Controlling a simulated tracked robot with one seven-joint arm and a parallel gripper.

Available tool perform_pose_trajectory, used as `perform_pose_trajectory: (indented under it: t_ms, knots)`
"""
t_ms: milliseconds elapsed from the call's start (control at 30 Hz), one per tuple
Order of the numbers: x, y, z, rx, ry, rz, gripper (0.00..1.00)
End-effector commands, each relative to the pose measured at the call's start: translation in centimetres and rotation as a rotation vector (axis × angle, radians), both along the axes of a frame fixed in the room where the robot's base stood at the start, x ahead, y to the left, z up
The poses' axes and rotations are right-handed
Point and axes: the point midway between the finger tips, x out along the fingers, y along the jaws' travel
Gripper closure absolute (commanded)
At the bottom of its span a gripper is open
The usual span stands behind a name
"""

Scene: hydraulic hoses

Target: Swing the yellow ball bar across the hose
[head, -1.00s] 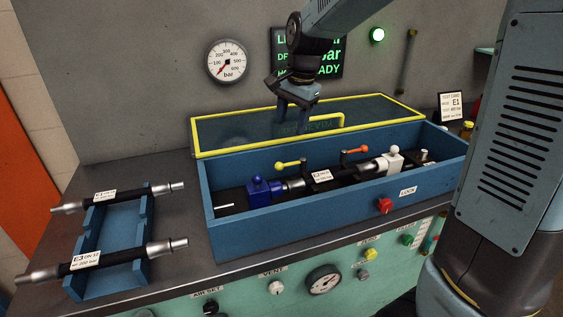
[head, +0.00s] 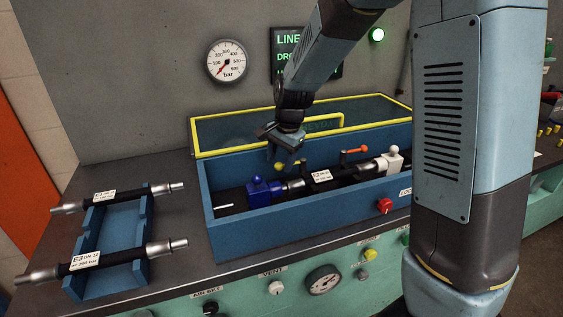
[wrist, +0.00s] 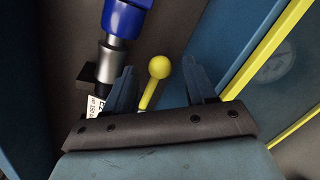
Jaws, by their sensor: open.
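The yellow ball bar shows in the wrist view (wrist: 157,71) as a yellow ball on a short yellow rod. It stands between the two spread fingers of my gripper (wrist: 163,88), apart from both. In the head view my gripper (head: 283,160) is low over the blue trough, and its fingers partly hide the yellow ball bar (head: 280,168). The hose (head: 340,175), black with a white E2 tag, lies in the trough between a blue block (head: 258,190) and a white block (head: 393,160).
The blue trough (head: 240,239) has high walls, with a yellow-edged clear lid (head: 215,153) raised behind it. An orange-handled bar (head: 356,150) stands to the right. Two tagged hoses lie on a blue rack (head: 120,215) at the left. A red knob (head: 384,206) is on the front wall.

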Motion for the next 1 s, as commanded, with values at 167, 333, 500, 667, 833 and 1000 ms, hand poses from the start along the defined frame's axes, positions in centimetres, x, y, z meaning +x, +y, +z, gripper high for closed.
perform_pose_trajectory:
  t_ms: [167,333,500,667,833,1000]
  knots:
    - [0.13,0.16,-1.09,-0.001,0.0,0.001,0.45]
    - [0.17,0.19,-1.24,-0.001,-0.001,0.001,0.45]
    - [0.17,0.18,-1.22,0.0,-0.001,0.0,0.48]
    - [0.17,0.17,-1.21,0.0,-0.001,0.0,0.63]
    - [0.18,0.19,-1.19,0.0,-0.001,0.0,0.79]
    - [0.23,0.21,-1.15,0.0,-0.003,0.001,0.95]
